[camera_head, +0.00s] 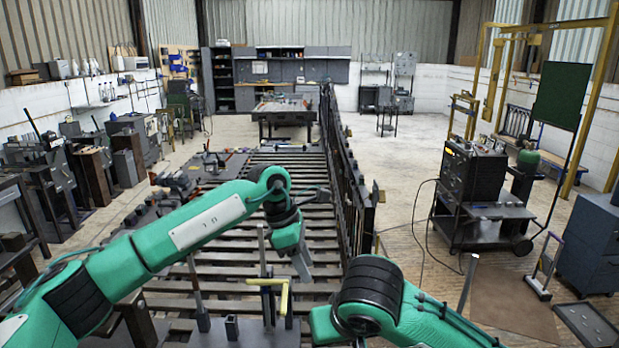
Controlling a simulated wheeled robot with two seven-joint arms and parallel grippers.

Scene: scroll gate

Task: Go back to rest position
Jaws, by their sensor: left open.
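My left arm reaches in from the left, and its gripper (302,264) points down above the slatted metal table, right of centre. It is open, with nothing seen between its fingers. My right arm (375,300) is bent at the bottom right. Its gripper is outside the picture. A dark scroll gate (345,165) stands upright along the right edge of the table, beyond both arms. My left gripper is apart from the gate, to its left and nearer to me.
The slatted table (312,216) runs away from me. A clamp fixture with a yellow handle (284,296) and several upright posts stand at its near end, close below my left gripper. A welding cart (472,185) stands right. The floor between gate and cart is mostly clear.

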